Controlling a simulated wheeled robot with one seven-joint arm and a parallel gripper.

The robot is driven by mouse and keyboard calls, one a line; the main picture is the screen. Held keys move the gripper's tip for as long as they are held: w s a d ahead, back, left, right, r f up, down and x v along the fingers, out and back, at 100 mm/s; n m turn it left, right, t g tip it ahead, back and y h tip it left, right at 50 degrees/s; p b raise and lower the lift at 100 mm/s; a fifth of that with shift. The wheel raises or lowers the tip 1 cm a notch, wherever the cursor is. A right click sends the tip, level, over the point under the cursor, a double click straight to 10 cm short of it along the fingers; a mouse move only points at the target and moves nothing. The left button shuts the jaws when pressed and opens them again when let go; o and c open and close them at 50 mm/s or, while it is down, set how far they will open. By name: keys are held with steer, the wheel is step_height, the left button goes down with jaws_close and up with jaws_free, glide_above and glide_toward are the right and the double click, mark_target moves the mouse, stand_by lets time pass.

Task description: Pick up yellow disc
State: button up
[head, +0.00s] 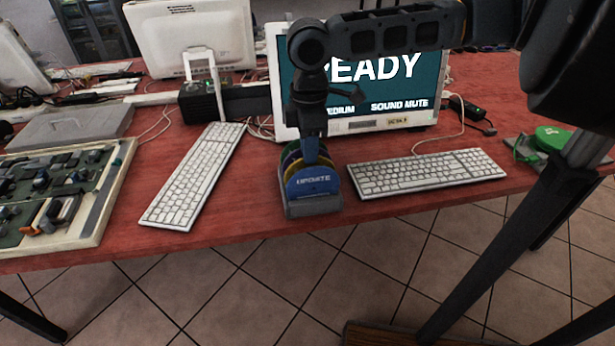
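The yellow disc (293,165) stands in a small grey rack (316,208) at the front edge of the red table. My gripper (310,158) points down from above at the top of the rack. It overlaps the discs in the picture and hides part of them. I cannot tell whether it touches a disc, or whether its fingers are open or shut.
White keyboards lie left (193,178) and right (428,174) of the rack. A monitor (432,118) stands behind it. A circuit board tray (112,190) is at the left. Cables run across the table (250,222).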

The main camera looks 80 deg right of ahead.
step_height(320, 180, down, 6)
steer(key=shift+s+d+r, duration=0.1)
steer(key=shift+s+r, duration=0.05)
steer(key=shift+c, duration=0.3)
jaws_close()
